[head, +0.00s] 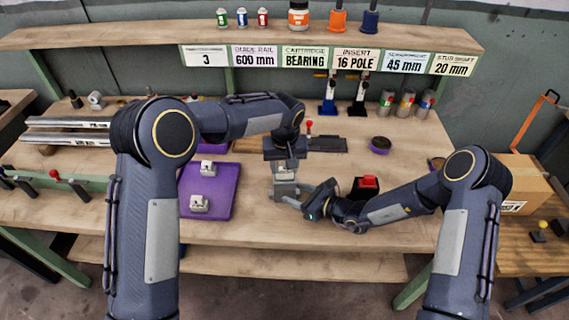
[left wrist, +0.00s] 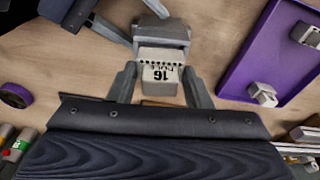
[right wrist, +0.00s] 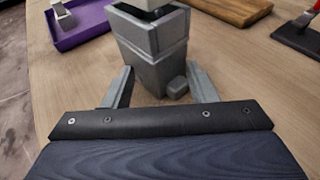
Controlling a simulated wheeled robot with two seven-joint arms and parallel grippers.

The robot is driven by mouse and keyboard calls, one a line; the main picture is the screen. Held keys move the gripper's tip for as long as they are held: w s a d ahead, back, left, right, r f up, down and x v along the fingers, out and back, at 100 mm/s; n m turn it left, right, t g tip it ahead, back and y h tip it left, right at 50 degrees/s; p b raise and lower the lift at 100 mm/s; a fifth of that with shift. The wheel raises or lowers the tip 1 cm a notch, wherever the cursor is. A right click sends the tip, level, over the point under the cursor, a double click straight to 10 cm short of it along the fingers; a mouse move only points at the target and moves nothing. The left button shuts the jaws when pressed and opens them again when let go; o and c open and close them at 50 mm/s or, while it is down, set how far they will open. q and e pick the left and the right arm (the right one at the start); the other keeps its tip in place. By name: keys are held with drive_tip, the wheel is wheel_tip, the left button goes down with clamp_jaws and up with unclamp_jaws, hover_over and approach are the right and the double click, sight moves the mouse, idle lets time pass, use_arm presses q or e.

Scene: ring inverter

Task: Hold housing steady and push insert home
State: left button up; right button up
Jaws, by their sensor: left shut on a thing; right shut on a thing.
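The grey housing (head: 284,188) stands on the bench; its tapered body also shows in the right wrist view (right wrist: 150,50). My right gripper (head: 288,200) is shut on the housing low down, with one finger on each side (right wrist: 162,90). The pale insert, marked 16 (left wrist: 160,74), has a row of small holes along one edge. My left gripper (left wrist: 158,85) is shut on the insert, over the housing's top; in the head view this gripper (head: 285,165) hides much of it. How deep the insert sits in the housing I cannot tell.
A purple tray (head: 224,185) with two pale parts lies left of the housing. A black box with a red button (head: 368,183) stands right, near my right forearm. A purple ring (head: 379,144) lies farther back. The front bench strip is clear.

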use_arm(q)
drive_tip(key=shift+f, duration=1.1)
drive_tip(key=o, duration=1.1)
drive_tip(key=shift+c, duration=0.2)
wheel_tip(320, 180, up, 12)
drive_tip(key=s, duration=0.1)
drive_tip(key=shift+s, duration=0.25)
drive_tip(key=shift+d, duration=0.1)
drive_tip(key=shift+c, duration=0.3)
